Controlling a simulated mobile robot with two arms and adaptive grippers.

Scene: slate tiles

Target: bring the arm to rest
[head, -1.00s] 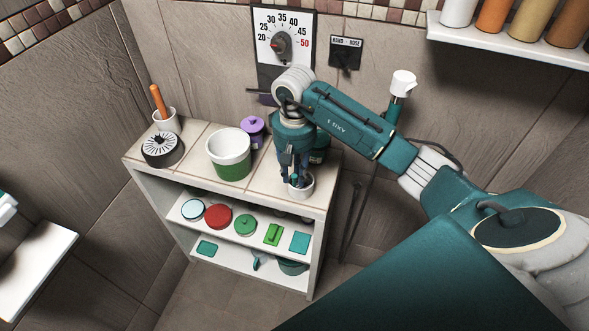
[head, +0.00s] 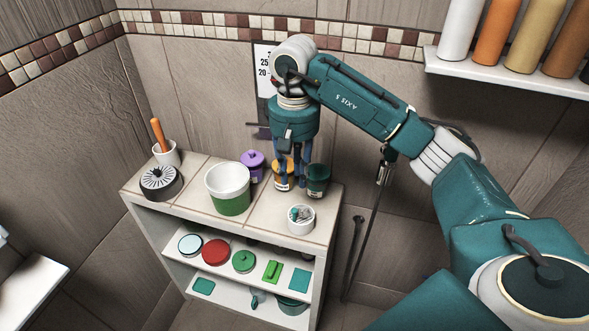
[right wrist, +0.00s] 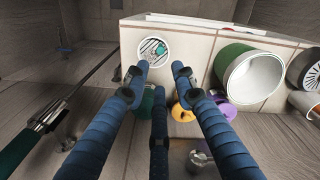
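My right arm reaches in from the right in the head view, bent at the elbow, with its gripper (head: 288,184) pointing down above the top of a tiled cabinet (head: 262,222). The blue fingers stand apart and empty in the right wrist view (right wrist: 158,78). A white cup (head: 301,227) with small grey and teal contents stands in front of the gripper, apart from it; it also shows in the right wrist view (right wrist: 167,58). Behind the fingers are a yellow jar (head: 277,168) and a dark green jar (head: 320,176). My left gripper is not in view.
A white and green bucket (head: 229,205), a purple jar (head: 251,160), a black and white round thing (head: 160,183) and a cup with an orange handle (head: 166,155) share the cabinet top. A bottle shelf (head: 500,72) hangs at upper right. A dark pole (head: 368,215) stands right of the cabinet.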

